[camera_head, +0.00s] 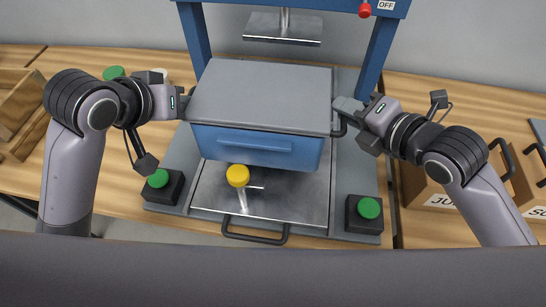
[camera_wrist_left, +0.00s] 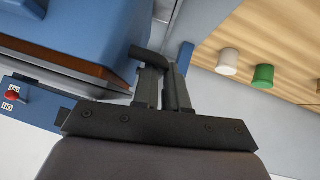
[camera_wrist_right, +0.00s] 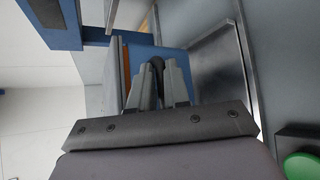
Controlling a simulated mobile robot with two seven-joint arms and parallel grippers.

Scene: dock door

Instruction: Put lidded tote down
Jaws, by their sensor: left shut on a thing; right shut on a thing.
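The lidded tote (camera_head: 256,148) is a blue box with a flat grey lid (camera_head: 262,95), held between my two arms over the metal plate of the press. My left gripper (camera_head: 187,101) is shut on the handle at the tote's left side; the left wrist view shows the fingers (camera_wrist_left: 163,85) around a dark handle. My right gripper (camera_head: 345,112) is shut on the dark handle at the tote's right side, also in the right wrist view (camera_wrist_right: 160,85). The tote looks level and seems raised above the plate; its underside is hidden.
A blue press frame (camera_head: 378,50) with a grey ram plate (camera_head: 283,28) stands behind the tote. A yellow knob (camera_head: 238,175) is in front of it. Green buttons (camera_head: 158,178) (camera_head: 369,208) flank the metal plate (camera_head: 290,208). Wooden bins (camera_head: 440,190) are at right, a wooden crate (camera_head: 20,110) at left.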

